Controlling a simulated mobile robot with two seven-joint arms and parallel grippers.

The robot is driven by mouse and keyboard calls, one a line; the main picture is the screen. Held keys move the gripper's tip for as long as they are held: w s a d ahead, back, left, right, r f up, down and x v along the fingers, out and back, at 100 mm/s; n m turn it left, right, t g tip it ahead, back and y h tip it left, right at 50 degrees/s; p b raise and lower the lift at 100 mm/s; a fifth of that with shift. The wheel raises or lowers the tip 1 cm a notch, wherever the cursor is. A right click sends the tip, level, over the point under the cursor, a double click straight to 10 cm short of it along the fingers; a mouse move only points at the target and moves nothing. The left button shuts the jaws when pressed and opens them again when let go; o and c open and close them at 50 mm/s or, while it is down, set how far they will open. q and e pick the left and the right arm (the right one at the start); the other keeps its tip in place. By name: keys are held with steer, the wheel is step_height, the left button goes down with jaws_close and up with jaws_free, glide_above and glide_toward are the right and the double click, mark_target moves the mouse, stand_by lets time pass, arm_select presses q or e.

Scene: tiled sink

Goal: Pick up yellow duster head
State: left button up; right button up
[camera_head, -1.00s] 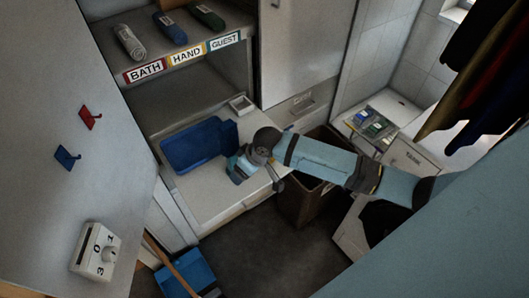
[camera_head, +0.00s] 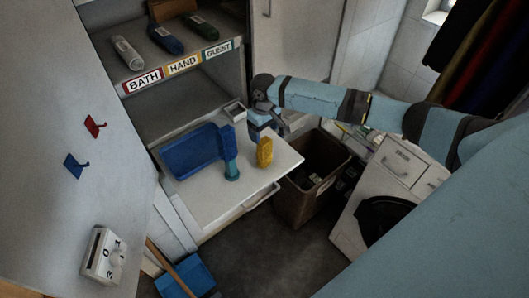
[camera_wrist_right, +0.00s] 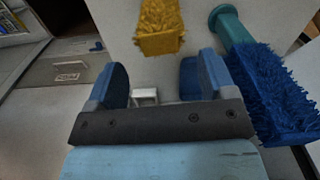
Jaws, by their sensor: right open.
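The yellow duster head (camera_head: 265,152) stands on the white counter near its right edge in the head view. It also shows at the top of the right wrist view (camera_wrist_right: 160,27), ahead of the fingers and apart from them. My right gripper (camera_head: 268,128) is just behind the duster head in the head view. In the wrist view its two blue fingers (camera_wrist_right: 150,82) are spread with nothing between them but a small white object farther off. My left gripper is not in view.
A blue brush with a teal handle (camera_head: 230,155) stands left of the duster head, beside a blue tray (camera_head: 188,153). A brown bin (camera_head: 312,190) is right of the counter. A labelled shelf (camera_head: 185,65) is above. The counter's front is clear.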

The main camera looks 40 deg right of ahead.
mark_target(265, 140)
steer(key=shift+f, duration=1.25)
step_height(265, 140, down, 4)
steer(key=b, duration=0.3)
steer(key=shift+r, duration=0.25)
steer(key=shift+f+b, duration=0.5)
steer(key=shift+b, duration=0.3)
steer(key=shift+r, duration=0.15)
steer(key=shift+s, duration=0.1)
steer(key=shift+c, duration=0.2)
steer(key=c, duration=1)
